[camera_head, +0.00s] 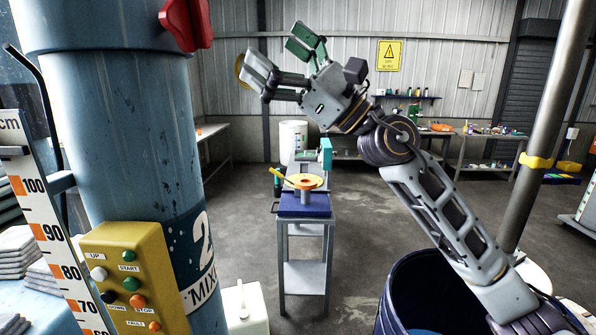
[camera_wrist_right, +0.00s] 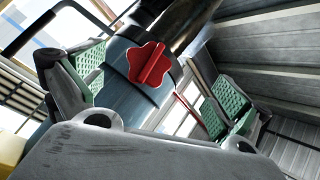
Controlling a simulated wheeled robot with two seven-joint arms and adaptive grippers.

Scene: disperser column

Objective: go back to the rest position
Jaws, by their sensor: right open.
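My right gripper (camera_head: 279,60) is raised high in the upper middle of the head view, to the right of the blue disperser column (camera_head: 125,130). Its fingers are spread and point left toward the column, with nothing between them. In the right wrist view the two green-padded fingers (camera_wrist_right: 160,88) stand wide apart. Between them, beyond the fingers, shows a red star-shaped knob (camera_wrist_right: 150,65) on the column. The knob also shows at the top edge of the head view (camera_head: 187,22). My left gripper is not in view.
A yellow control box (camera_head: 130,275) with buttons and a height scale (camera_head: 45,225) are at the left. A dark blue drum (camera_head: 425,285) stands below my right arm, near a metal pole (camera_head: 550,120). A small stand (camera_head: 303,210) is mid-floor; benches line the back wall.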

